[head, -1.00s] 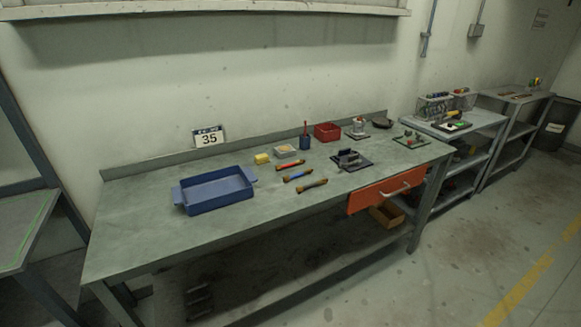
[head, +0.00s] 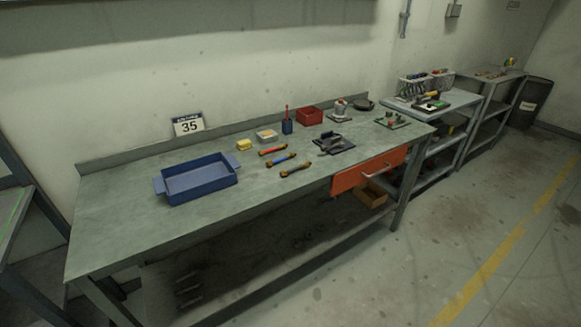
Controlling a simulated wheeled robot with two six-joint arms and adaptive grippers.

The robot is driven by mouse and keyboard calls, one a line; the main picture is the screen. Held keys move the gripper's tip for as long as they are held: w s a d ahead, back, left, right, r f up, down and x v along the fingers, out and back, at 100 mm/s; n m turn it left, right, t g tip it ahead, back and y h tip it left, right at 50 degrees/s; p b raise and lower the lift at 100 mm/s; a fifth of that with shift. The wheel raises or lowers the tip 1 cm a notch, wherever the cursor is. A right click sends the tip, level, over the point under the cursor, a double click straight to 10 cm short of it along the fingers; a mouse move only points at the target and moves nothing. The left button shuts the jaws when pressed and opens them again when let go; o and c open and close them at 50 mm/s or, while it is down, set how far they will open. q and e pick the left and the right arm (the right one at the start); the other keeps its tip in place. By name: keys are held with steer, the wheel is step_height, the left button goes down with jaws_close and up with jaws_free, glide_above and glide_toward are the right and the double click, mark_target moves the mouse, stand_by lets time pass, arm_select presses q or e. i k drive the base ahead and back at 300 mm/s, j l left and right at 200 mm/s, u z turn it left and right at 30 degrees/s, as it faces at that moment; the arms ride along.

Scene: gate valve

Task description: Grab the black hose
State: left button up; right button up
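I cannot clearly make out a black hose. A dark, flat, rounded object (head: 364,104) lies at the back right of the workbench; it is too small to tell whether it is a coiled hose. A dark fixture on a plate (head: 334,143) sits nearer the bench's middle right. A short dark tool or tube with orange-yellow ends (head: 296,168) lies near the front edge, beside a blue one (head: 281,160) and a red-orange one (head: 273,151). Neither of my grippers is in view.
The green-grey workbench (head: 120,205) holds a blue tray (head: 200,190), a yellow block (head: 244,145), a red bin (head: 309,116) and a blue cup (head: 287,127). Shelves (head: 440,103) stand farther right. The floor (head: 480,220) in front is clear.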

mark_target(284, 173)
steer(key=i, duration=0.85)
steer(key=z, duration=1.25)
